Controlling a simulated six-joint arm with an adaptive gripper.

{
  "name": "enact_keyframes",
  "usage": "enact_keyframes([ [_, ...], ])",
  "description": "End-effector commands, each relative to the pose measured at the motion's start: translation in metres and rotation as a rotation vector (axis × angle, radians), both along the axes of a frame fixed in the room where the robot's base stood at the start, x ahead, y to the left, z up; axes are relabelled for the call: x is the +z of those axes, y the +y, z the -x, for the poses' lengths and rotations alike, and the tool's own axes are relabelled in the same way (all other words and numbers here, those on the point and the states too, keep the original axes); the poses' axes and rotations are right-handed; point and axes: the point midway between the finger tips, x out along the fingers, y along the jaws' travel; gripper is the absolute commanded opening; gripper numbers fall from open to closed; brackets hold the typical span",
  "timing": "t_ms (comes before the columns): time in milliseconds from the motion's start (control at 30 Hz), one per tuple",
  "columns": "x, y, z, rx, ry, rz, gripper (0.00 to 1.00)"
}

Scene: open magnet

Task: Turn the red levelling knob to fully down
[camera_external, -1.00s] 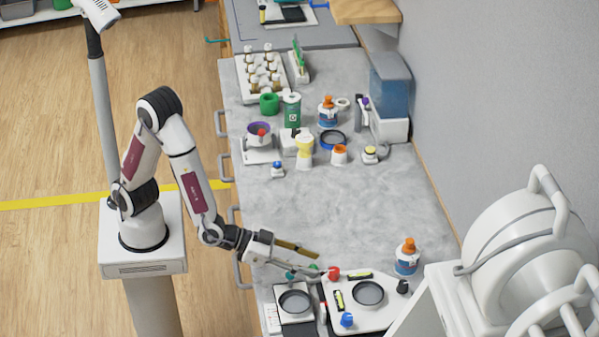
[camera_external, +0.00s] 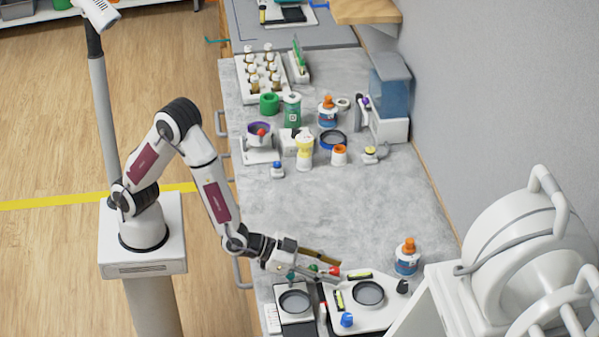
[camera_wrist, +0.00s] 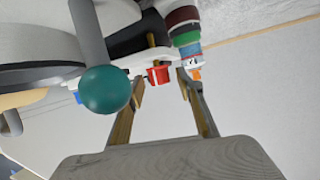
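The red levelling knob (camera_external: 334,271) is at the back left corner of a white plate (camera_external: 377,318) near the bench front. In the wrist view the red knob (camera_wrist: 158,75) appears between the two fingertips, with gaps visible at its sides. My gripper (camera_external: 337,267) is low over that corner, tilted, with its fingers pointing right; part of the knob is hidden by a finger. In the wrist view my gripper (camera_wrist: 161,80) is open with nothing held. I cannot tell whether a finger touches the knob, or its exact turn.
A blue knob (camera_external: 347,320) and a black knob (camera_external: 402,286) stand on the plate's other corners, around a dark-rimmed disc (camera_external: 368,293). An orange-capped bottle (camera_external: 407,257) stands behind. A teal ball (camera_wrist: 104,89) is close in the wrist view.

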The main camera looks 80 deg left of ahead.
Motion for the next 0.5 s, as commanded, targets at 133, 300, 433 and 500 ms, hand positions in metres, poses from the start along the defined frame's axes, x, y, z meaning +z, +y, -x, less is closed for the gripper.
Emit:
enact_keyframes([
  [133, -0.0039, -0.0009, -0.0086, 0.002, 0.001, 0.000, 0.37],
  [300, -0.0050, -0.0020, -0.0119, 0.001, 0.000, 0.001, 0.37],
  [433, -0.0052, -0.0021, -0.0121, 0.001, 0.000, 0.000, 0.37],
  [500, -0.0052, -0.0021, -0.0120, 0.001, 0.000, 0.000, 0.37],
])
